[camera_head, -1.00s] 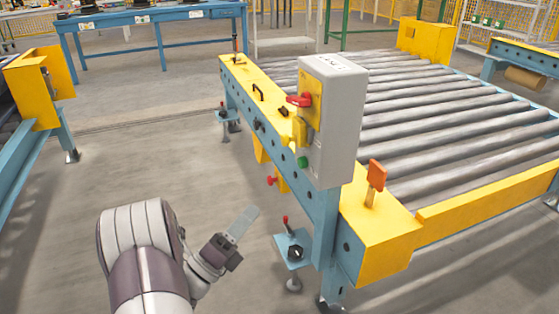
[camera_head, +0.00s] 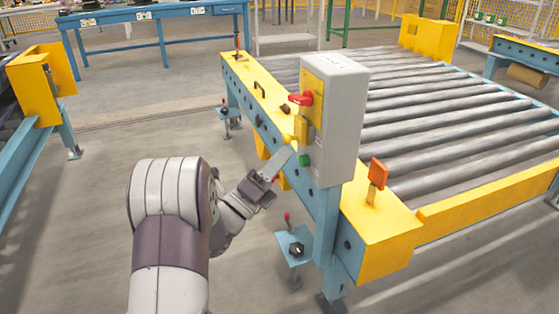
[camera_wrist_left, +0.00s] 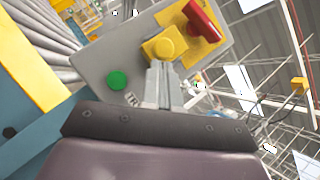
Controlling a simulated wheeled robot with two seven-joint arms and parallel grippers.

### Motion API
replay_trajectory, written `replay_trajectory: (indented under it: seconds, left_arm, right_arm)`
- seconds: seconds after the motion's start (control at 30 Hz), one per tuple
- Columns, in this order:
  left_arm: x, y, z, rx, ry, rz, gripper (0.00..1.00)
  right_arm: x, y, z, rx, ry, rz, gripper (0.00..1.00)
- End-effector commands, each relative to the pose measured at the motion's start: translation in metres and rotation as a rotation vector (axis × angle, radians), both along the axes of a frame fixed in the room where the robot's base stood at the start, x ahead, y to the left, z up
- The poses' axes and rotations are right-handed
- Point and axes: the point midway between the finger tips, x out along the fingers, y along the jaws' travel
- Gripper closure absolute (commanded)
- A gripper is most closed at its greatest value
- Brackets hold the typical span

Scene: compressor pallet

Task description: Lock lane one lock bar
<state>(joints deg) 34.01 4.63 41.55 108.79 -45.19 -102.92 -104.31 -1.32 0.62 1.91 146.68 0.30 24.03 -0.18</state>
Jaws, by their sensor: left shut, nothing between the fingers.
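A grey control box (camera_head: 338,125) stands on the near side of the roller conveyor. Its face has a red handle (camera_head: 301,99), a yellow knob (camera_head: 289,138) and a green button (camera_head: 305,160). My left gripper (camera_head: 284,156) is shut and empty, its fingertips just below the yellow knob. In the left wrist view the fingertips (camera_wrist_left: 163,72) point at the yellow knob (camera_wrist_left: 164,44); whether they touch I cannot tell. The red handle (camera_wrist_left: 203,20) lies beyond it and the green button (camera_wrist_left: 117,80) to the left. I cannot tell which part is the lock bar. My right gripper is not in view.
The conveyor's yellow side rail (camera_head: 245,73) carries small black handles. An orange paddle (camera_head: 378,172) stands at its near corner. A red-tipped lever (camera_head: 287,217) rises by a blue foot plate. Floor to the left is clear up to another yellow-and-blue frame (camera_head: 58,80).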

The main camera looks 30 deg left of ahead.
Motion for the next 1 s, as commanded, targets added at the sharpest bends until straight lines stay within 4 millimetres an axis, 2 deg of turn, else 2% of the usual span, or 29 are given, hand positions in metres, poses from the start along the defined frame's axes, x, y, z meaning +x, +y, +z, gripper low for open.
replay_trajectory:
  seconds: [0.37,0.63,1.0]
  left_arm:
    - [0.000,0.001,0.004,0.000,0.000,0.000,1.00]
    - [0.000,0.001,0.038,0.002,-0.001,0.000,1.00]
    - [0.001,0.001,0.036,0.003,-0.005,0.001,1.00]
  right_arm:
    - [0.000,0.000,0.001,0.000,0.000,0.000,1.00]
    - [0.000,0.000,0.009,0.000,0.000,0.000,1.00]
    - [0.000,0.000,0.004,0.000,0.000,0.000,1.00]
